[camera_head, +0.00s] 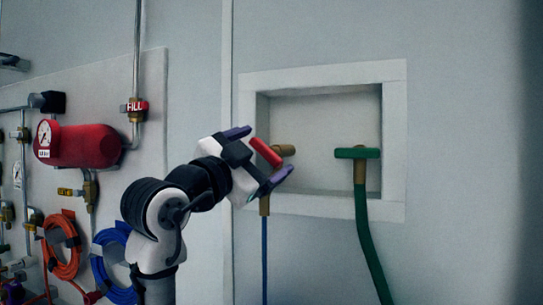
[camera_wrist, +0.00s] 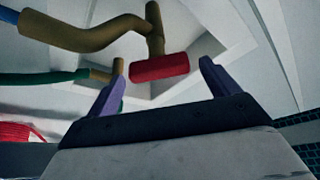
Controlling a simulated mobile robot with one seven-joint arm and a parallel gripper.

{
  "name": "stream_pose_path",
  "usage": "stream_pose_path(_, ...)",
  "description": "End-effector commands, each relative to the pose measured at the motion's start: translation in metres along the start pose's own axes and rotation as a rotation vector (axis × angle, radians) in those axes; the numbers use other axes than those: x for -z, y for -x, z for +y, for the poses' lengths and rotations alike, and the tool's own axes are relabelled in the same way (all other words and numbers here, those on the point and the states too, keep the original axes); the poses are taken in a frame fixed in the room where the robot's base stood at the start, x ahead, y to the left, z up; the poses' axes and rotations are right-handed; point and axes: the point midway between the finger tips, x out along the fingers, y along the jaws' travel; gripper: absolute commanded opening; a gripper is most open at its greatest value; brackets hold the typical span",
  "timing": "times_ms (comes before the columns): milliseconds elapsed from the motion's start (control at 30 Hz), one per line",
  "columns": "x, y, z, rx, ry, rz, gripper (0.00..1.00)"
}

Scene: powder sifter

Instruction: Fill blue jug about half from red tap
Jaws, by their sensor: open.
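The red tap has a red bar handle (camera_head: 266,152) on a brass body (camera_head: 285,150), set in a framed wall recess. In the head view the handle is tilted; it also shows in the wrist view (camera_wrist: 160,67). My gripper (camera_head: 268,154) is open in front of it, with its purple fingers on either side of the handle. In the wrist view the handle lies between the fingertips (camera_wrist: 162,65), with visible gaps; whether it is touched at all is unclear. A blue hose (camera_head: 264,255) hangs below the tap's brass spout. No blue jug is seen in either view.
A second tap with a green handle (camera_head: 357,153) and green hose (camera_head: 369,240) is right of the red one. The recess has a raised white frame (camera_head: 398,95). At left a panel carries a red tank (camera_head: 85,146), pipes, gauges and coiled hoses. The wall at right is bare.

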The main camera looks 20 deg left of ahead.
Motion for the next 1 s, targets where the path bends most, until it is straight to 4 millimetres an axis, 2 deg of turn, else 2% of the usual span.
stream_pose_path(33,-0.004,0.015,0.003,0.004,-0.003,0.0,0.87)
stream_pose_path(200,-0.003,0.054,0.002,0.004,-0.002,0.0,0.87)
stream_pose_path(400,-0.002,0.086,0.001,0.002,-0.003,-0.001,0.87)
stream_pose_path(600,0.0,0.097,0.001,0.0,-0.001,0.0,0.87)
stream_pose_path(1000,0.0,0.097,0.0,0.0,-0.001,0.0,0.87)
